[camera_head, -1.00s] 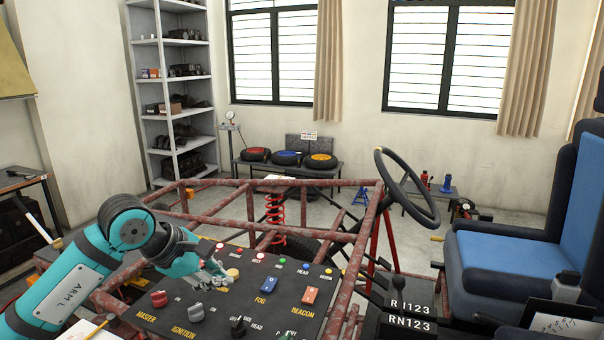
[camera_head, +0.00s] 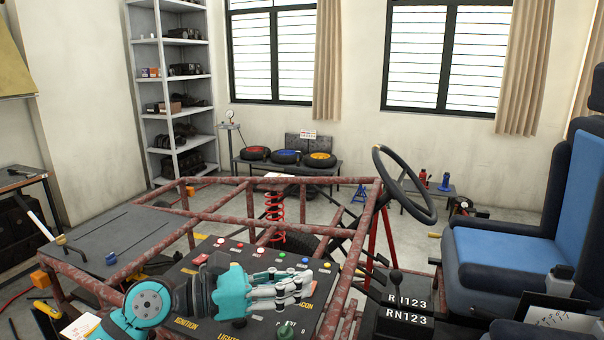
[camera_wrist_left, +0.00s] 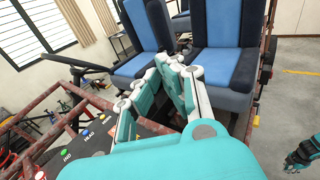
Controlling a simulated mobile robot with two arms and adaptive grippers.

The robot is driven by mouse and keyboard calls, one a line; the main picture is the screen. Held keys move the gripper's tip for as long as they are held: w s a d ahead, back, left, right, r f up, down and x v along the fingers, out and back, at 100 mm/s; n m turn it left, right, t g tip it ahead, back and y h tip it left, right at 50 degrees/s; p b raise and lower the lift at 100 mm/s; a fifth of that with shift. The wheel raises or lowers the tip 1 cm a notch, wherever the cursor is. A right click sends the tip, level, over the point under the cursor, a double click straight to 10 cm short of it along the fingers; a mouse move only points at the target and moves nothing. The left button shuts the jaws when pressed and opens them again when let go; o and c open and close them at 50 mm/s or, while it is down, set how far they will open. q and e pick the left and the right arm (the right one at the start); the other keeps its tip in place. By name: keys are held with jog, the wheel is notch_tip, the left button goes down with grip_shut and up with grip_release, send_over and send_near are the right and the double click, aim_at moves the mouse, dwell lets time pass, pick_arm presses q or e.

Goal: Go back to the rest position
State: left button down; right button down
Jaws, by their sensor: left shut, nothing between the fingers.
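My left gripper (camera_head: 308,284) is over the dark switch panel (camera_head: 318,313) in the head view, pointing right. Its fingers are closed together with nothing between them. It hides most of the panel's middle; the row of small coloured buttons along the back edge stays visible. In the left wrist view the fingers (camera_wrist_left: 172,72) point toward the blue seats (camera_wrist_left: 225,68). Another teal gripper (camera_wrist_left: 303,155), likely my right one, shows at the right edge of that view; it is too small to tell open from shut.
The rusty red tube frame (camera_head: 330,182) surrounds the panel. A steering wheel (camera_head: 408,186) stands behind right, and a blue seat (camera_head: 510,262) is at the right. A grey plate (camera_head: 110,240) lies on the left. Wheels on a low bench (camera_head: 287,157) stand at the back wall.

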pick_arm(q)
jog(key=w+a+r+n+t+y, duration=0.1)
jog(key=a+n+t+y, duration=0.3)
jog(key=n+t, duration=0.6)
jog(key=a+r+n+t+y, duration=0.15)
jog(key=a+n+t, duration=0.45)
jog(key=n, duration=0.9)
jog(key=s+a+f+n+g+y, duration=0.25)
jog(key=a+f+n+y, duration=0.3)
jog(key=f+n, duration=0.4)
jog(key=s+a+f+n+g+y, duration=0.1)
jog(key=a+f+n+g+y, duration=0.3)
jog(key=f+n+y, duration=0.5)
jog(key=s+f+n+g+h, duration=0.45)
jog(key=s+f+g, duration=0.65)
jog(key=s+f, duration=1)
jog(key=s+f+g, duration=0.1)
jog(key=s+f, duration=0.1)
jog(key=f, duration=1)
jog(key=s+f, duration=0.2)
jog(key=f, duration=1)
jog(key=s+a+f+g+y, duration=0.1)
jog(key=s+a+f, duration=0.2)
jog(key=s+f, duration=1.2)
jog(key=shift+s, duration=0.2)
